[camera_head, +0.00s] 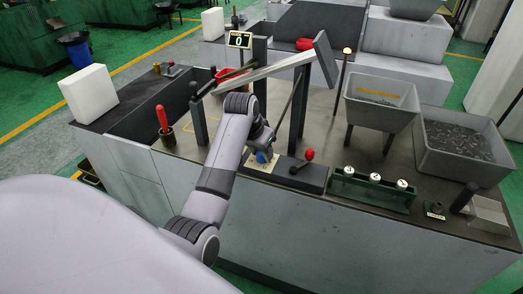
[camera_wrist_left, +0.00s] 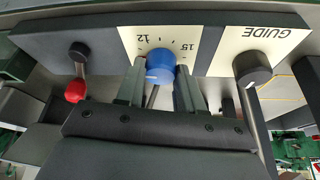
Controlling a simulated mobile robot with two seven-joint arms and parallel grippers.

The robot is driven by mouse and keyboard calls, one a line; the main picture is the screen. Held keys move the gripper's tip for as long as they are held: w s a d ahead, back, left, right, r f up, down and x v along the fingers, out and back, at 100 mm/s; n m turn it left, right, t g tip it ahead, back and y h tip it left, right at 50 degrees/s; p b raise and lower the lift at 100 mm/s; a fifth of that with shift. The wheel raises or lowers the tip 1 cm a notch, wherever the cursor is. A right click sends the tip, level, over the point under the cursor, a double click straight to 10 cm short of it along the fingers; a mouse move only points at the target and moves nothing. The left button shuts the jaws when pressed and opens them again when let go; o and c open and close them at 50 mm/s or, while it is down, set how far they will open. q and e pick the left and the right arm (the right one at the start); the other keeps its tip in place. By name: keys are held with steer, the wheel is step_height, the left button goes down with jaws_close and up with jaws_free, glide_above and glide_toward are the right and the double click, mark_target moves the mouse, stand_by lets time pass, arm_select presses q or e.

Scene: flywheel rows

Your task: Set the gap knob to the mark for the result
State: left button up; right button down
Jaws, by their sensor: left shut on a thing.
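The gap knob is a blue round knob (camera_wrist_left: 160,66) on a cream scale plate (camera_wrist_left: 205,40) marked 12 and 15 in the left wrist view. In the head view the knob (camera_head: 261,157) shows at the front edge of the bench, partly hidden by my arm. My left gripper (camera_wrist_left: 160,78) is shut on the blue knob, one finger on each side of it. A small display (camera_head: 239,40) on a post reads 0. My right gripper is not in view.
A lever with a red ball (camera_wrist_left: 75,91) stands beside the scale plate; its red ball also shows in the head view (camera_head: 309,154). A dark knob (camera_wrist_left: 252,68) sits by a GUIDE label. A grey hopper (camera_head: 380,107) and a bin of small parts (camera_head: 462,165) stand at the right.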

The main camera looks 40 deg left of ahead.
arm_select(q)
steer(key=m, duration=0.2)
steer(key=m+h, duration=0.2)
steer(key=m, duration=0.1)
steer(key=shift+a+m+g, duration=0.25)
steer(key=shift+m+g, duration=0.05)
steer(key=m+g+h, duration=0.1)
steer(key=m, duration=0.3)
steer(key=shift+w+m, duration=0.15)
steer(key=shift+m, duration=0.25)
steer(key=shift+h, duration=0.3)
steer(key=o, duration=1)
steer(key=shift+r, duration=0.15)
steer(key=v, duration=0.7)
steer(key=shift+b, duration=0.3)
